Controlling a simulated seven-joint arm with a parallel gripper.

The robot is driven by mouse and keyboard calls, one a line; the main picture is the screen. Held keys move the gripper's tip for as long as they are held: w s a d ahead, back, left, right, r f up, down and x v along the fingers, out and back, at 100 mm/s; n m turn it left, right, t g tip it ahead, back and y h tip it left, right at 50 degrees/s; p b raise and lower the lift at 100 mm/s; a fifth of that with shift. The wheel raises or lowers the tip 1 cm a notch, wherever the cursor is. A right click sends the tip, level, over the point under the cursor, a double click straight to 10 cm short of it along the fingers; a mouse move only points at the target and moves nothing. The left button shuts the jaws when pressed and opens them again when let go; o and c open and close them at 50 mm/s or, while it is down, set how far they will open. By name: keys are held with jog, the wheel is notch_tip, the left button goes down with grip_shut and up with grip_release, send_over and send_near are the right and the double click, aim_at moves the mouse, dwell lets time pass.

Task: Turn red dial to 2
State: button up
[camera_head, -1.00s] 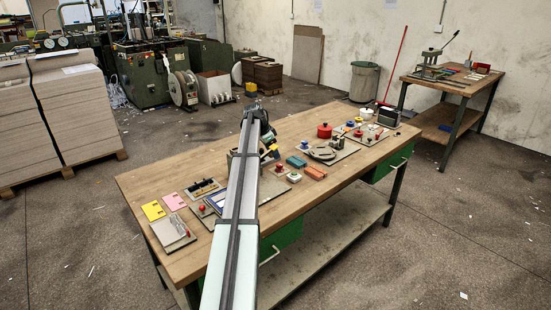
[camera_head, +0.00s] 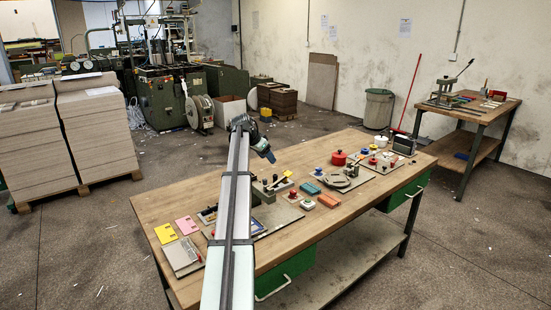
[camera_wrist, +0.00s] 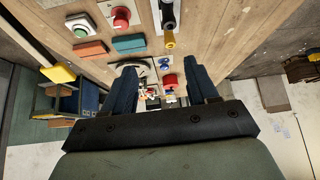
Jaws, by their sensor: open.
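Several red round parts show, and I cannot read a number on any of them, so I cannot tell which is the dial. A red knob on a pale square base (camera_head: 293,193) stands mid-bench and shows at the top of the wrist view (camera_wrist: 121,19). A larger red cylindrical part (camera_head: 338,158) stands farther back, and a smaller red knob (camera_head: 372,161) is beyond it. My gripper (camera_head: 267,153) is above the bench's back edge, clear of these parts. In the wrist view, its two dark blue fingers (camera_wrist: 162,72) are apart with nothing between them.
A green button box (camera_head: 307,204), a teal block (camera_head: 309,188) and an orange block (camera_head: 328,200) lie near the red knob. Yellow and pink pads (camera_head: 187,225) lie at the left end.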

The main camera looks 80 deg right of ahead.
jog(key=w+a+f+n+h, duration=0.1)
jog(key=w+a+f+n, duration=0.1)
jog(key=w, duration=0.6)
jog(key=w+a+f+n+h, duration=0.1)
jog(key=w+f+n, duration=0.1)
jog(key=w, duration=0.6)
jog(key=shift+w+a+t, duration=0.2)
jog(key=shift+a+t, duration=0.15)
jog(key=shift+t, duration=0.05)
